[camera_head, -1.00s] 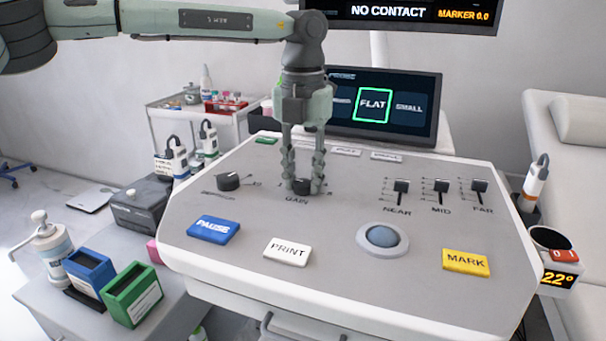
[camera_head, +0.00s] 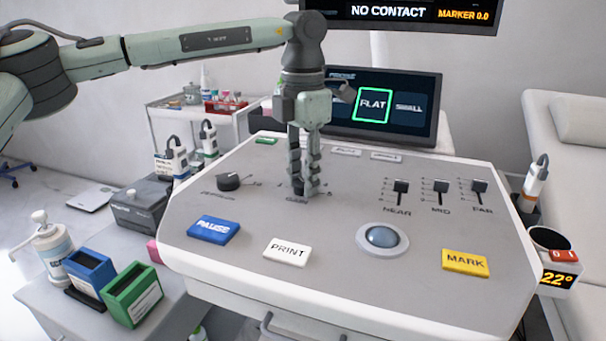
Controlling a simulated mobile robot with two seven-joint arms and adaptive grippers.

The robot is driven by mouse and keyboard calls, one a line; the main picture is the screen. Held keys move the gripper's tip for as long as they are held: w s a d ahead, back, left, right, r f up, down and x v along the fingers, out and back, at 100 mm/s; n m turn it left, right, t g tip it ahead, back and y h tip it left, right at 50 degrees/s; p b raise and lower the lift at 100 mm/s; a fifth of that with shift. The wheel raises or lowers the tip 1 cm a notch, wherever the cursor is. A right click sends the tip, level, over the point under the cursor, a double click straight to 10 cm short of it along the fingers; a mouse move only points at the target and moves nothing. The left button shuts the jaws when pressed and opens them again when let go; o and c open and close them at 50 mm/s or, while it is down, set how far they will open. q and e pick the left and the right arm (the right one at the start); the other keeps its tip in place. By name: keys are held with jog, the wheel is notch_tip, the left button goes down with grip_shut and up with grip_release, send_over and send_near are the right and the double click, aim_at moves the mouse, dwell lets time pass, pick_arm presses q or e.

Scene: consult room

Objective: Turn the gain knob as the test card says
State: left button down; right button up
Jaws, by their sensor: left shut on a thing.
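My left gripper (camera_head: 304,192) points straight down onto the console (camera_head: 340,215), above the GAIN label (camera_head: 296,200). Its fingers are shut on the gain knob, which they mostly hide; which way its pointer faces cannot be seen. My right gripper is out of view. I cannot make out a test card.
Left of the gripper is another dark knob (camera_head: 229,181). PAUSE (camera_head: 214,230), PRINT (camera_head: 287,251) and MARK (camera_head: 465,262) keys and a trackball (camera_head: 382,237) lie nearer. Sliders (camera_head: 440,190) stand to the right. A touchscreen (camera_head: 385,105) behind shows FLAT framed green.

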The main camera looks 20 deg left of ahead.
aim_at(302, 182)
pick_arm(q)
jog(key=shift+m, duration=0.5)
jog(key=c, duration=1.2)
grip_release()
notch_tip(302, 182, up, 12)
jog(key=shift+r, duration=0.1)
